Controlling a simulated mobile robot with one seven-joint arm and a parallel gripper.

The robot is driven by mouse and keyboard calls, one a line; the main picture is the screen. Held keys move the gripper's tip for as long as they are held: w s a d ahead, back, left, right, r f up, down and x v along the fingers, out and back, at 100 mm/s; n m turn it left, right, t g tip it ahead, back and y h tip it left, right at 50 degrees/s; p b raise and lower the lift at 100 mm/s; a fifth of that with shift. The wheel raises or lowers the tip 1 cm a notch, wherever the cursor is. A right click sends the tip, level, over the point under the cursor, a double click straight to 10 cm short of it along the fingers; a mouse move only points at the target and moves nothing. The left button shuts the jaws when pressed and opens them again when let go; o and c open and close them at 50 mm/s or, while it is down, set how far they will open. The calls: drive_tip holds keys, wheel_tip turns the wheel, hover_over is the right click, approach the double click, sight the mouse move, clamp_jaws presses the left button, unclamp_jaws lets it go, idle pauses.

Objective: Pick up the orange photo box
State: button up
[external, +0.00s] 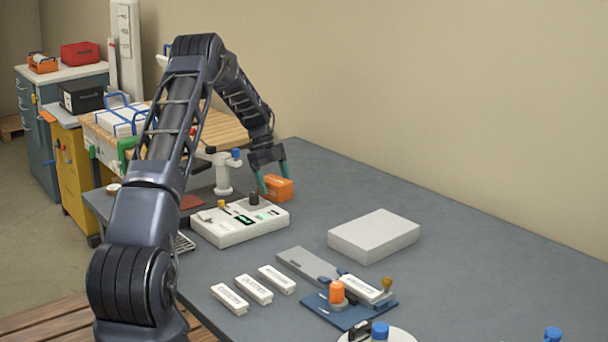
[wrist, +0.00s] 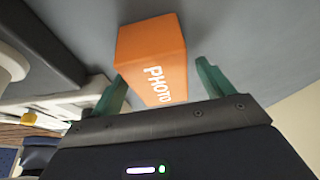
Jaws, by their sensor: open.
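The orange photo box (external: 280,188) stands on the grey table near its far edge, by the wall. In the wrist view the orange photo box (wrist: 152,58) shows white "PHOTO" lettering and lies between and just beyond the green fingertips. My gripper (external: 273,181) is open at the box, with one green finger on each side of it. In the wrist view my gripper (wrist: 160,85) shows clear gaps beside the box. I cannot tell whether either finger touches it.
A white control unit (external: 240,222) with knobs stands just in front of the box. A white post-like device (external: 222,172) is left of it. A pale grey block (external: 374,236), several white labelled bars (external: 254,289) and a blue fixture (external: 345,312) lie nearer. The table's right side is mostly clear.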

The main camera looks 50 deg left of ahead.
drive_tip(key=shift+d+f, duration=0.2)
drive_tip(key=shift+f, duration=0.4)
drive_tip(key=shift+c, duration=0.2)
drive_tip(key=c, duration=1.2)
drive_tip(key=shift+o, duration=0.2)
drive_tip(key=shift+r, duration=0.1)
